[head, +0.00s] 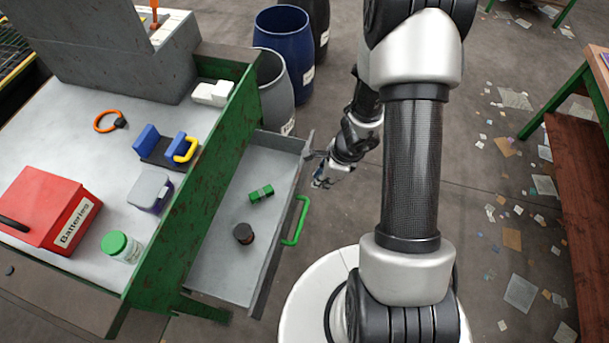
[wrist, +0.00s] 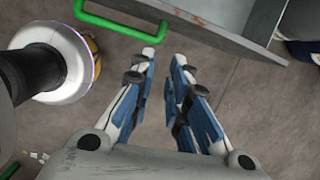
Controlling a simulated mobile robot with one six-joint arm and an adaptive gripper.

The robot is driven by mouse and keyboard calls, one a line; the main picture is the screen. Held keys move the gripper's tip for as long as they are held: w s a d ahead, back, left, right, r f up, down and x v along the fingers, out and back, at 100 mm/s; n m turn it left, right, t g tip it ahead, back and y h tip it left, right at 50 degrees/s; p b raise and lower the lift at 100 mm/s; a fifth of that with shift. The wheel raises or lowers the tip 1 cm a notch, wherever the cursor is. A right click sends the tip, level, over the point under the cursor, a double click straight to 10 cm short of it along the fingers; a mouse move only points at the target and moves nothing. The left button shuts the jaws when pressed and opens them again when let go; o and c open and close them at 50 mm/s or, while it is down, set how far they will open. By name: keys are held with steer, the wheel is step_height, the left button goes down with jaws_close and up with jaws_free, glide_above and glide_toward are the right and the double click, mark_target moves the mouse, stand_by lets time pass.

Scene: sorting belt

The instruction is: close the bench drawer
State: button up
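The bench drawer (head: 222,262) is pulled out from the green bench (head: 200,178), with its grey inside showing. Its green bar handle (head: 298,220) is on the outer face; in the wrist view the handle (wrist: 122,29) is at the upper left and the drawer front (wrist: 215,36) runs across the top. A green block (head: 261,193) and a dark round piece (head: 243,234) lie in the drawer. My gripper (head: 322,182) is just outside the drawer's far front corner, apart from the handle. In the wrist view its two fingers (wrist: 166,62) are spread with nothing between them.
Bins (head: 285,45) stand beyond the drawer.

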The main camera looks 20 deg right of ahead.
mark_target(303, 200)
steer(key=shift+m, duration=0.7)
steer(key=f, duration=0.1)
steer(key=s+f, duration=0.1)
steer(key=d+f, duration=0.1)
steer(key=shift+s+f+b, duration=0.25)
steer(key=shift+f+b, duration=0.1)
steer(key=shift+f, duration=0.05)
jaws_close()
steer(key=w+a+f+b, duration=0.1)
steer(key=f, duration=0.2)
steer(key=w+a+f+b, duration=0.1)
steer(key=f+b, duration=0.1)
steer(key=w+a+f+b, duration=0.1)
steer(key=a+f, duration=0.1)
steer(key=f, duration=0.1)
steer(key=shift+f+b, duration=0.3)
steer(key=shift+b, duration=0.1)
steer(key=shift+w+a, duration=0.4)
steer(key=shift+a, duration=0.15)
